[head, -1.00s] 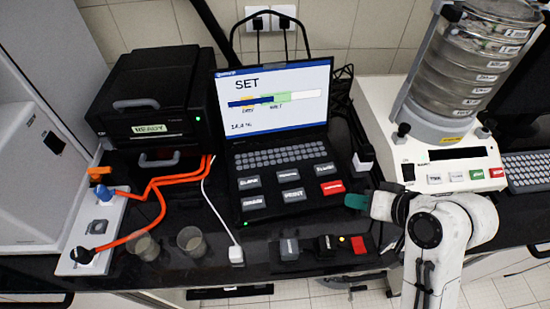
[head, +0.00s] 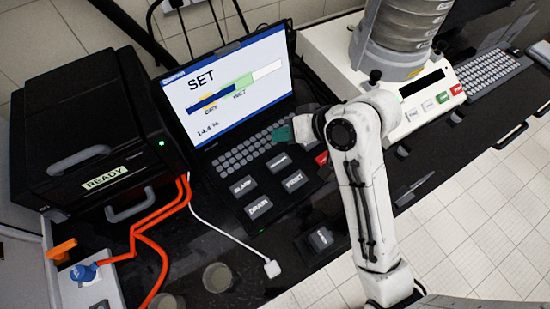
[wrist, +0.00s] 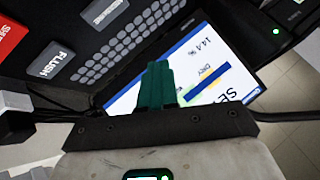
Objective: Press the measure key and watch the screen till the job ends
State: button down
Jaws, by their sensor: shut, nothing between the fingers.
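The laptop-like panel has a lit screen (head: 226,86) reading "SET", with a bar marked DRY and WET and "14.4 %". Below it are grey keyboard keys and large labelled keys, including a PRINT key (head: 294,182), a DRAIN key (head: 259,208) and a red key (head: 321,158) partly behind my arm. I cannot read a measure label. My gripper (head: 283,133) has green fingers, shut and empty, over the right part of the keyboard in the head view. In the wrist view the fingers (wrist: 157,85) overlap the screen's edge; a FLUSH key (wrist: 50,62) shows at left. Contact cannot be told.
A black printer-like box (head: 95,115) labelled READY stands at left. Orange cables (head: 150,233) and a white cable cross the bench. Two clear cups (head: 218,277) are near the front edge. The sieve shaker (head: 395,70) stands at right, close to my arm.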

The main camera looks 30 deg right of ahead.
jog(key=shift+f, duration=0.2)
jog(key=b, duration=0.5)
send_over(282, 163)
notch_tip(282, 163, down, 6)
jog(key=shift+f, duration=0.1)
jog(key=shift+f+b, duration=0.75)
jog(key=shift+f, duration=0.4)
jog(key=shift+f, duration=0.1)
dwell(0.8)
jog(key=shift+f, duration=0.3)
jog(key=shift+f, duration=0.45)
dwell(0.9)
jog(key=shift+r, duration=0.1)
jog(key=shift+r+p, duration=0.8)
jog(key=shift+p, duration=0.25)
